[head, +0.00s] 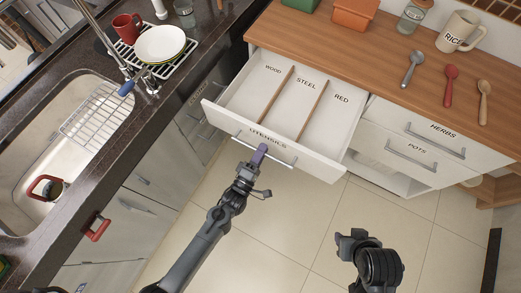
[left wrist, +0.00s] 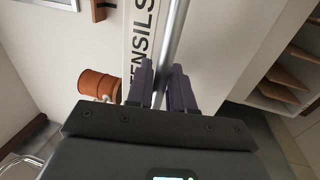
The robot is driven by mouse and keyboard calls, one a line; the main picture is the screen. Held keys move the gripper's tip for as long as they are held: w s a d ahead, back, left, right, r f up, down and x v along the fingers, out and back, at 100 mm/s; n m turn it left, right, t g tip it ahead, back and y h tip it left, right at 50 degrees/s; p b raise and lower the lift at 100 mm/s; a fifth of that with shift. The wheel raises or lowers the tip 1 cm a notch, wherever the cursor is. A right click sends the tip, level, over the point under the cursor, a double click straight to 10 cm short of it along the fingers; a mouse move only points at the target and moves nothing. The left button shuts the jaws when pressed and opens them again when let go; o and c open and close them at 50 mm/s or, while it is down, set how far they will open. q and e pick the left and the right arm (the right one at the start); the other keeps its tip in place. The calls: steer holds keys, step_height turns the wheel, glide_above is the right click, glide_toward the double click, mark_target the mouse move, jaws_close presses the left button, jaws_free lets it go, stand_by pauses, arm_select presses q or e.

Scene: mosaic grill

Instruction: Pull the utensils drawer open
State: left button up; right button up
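The utensils drawer (head: 225,112), white with the label UTENSILS on its front, stands pulled out from under the wooden counter. Inside are three empty compartments marked WOOD, STEEL and RED. Its metal bar handle (head: 283,161) runs along the front. My left gripper (head: 260,152) is at the middle of this handle. In the left wrist view, the purple fingers of the left gripper (left wrist: 161,88) lie on both sides of the bar (left wrist: 175,30), closed on it. My right gripper (head: 348,242) hangs over the floor at lower right, away from the drawer; its finger opening is unclear.
Three spoons, grey (head: 413,68), red (head: 450,85) and tan (head: 483,100), lie on the wooden counter (head: 385,75) beside a RICE mug (head: 458,32). The HERBS drawer (head: 430,128) is shut at right. A sink counter stands at left. The tiled floor (head: 290,230) before the drawer is clear.

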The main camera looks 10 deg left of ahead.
arm_select(q)
steer(key=shift+o, duration=0.9)
steer(key=shift+s, duration=0.1)
steer(key=p+v, duration=0.1)
steer(key=v, duration=0.9)
steer(key=shift+s, duration=0.25)
steer(key=shift+a+f, duration=0.1)
steer(key=shift+a, duration=0.05)
